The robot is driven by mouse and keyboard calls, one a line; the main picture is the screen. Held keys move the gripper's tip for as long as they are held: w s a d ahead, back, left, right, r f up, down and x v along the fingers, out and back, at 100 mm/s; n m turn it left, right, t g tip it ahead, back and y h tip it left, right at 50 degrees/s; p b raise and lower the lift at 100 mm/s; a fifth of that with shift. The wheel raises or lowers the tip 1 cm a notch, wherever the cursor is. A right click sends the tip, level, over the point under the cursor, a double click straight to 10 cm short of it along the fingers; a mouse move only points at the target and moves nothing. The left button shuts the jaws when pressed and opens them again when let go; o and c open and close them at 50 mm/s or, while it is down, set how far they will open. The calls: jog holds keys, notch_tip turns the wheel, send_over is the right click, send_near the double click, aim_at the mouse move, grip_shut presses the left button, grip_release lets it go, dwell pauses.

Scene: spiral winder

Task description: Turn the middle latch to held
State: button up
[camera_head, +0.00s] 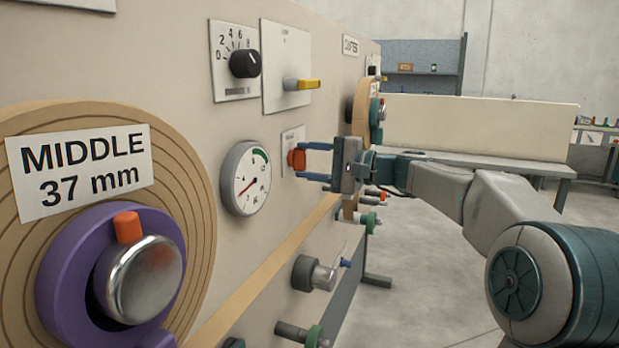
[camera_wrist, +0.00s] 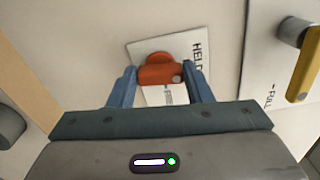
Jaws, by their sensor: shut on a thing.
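The orange latch (camera_head: 297,159) sits on a small white plate on the cream panel, right of the round gauge. My gripper (camera_head: 310,161) is shut on it, with one blue finger above and one below in the head view. In the wrist view the orange latch (camera_wrist: 160,75) lies between the fingertips (camera_wrist: 163,77), with a small grey dot at its right end. The plate (camera_wrist: 139,51) carries the word HELD, printed sideways to the right of the latch. Other print on the plate is partly hidden by the latch and gripper.
A large wooden disc (camera_head: 190,190) with a MIDDLE 37 mm label (camera_head: 80,170) and purple hub stands at the left. The gauge (camera_head: 245,178), yellow lever (camera_head: 301,85) and black knob (camera_head: 245,63) are nearby. Several fittings stick out below. The floor (camera_head: 420,270) at right is clear.

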jog(key=shift+f+n+b, duration=0.25)
jog(key=shift+n+b, duration=0.35)
jog(key=shift+b, duration=0.05)
jog(key=shift+r, duration=0.1)
jog(key=o, duration=1)
jog(key=shift+d, duration=0.1)
jog(key=p+v, duration=0.1)
jog(key=v, duration=1.2)
jog(key=shift+s+d+r, duration=0.1)
jog(key=shift+d, duration=0.25)
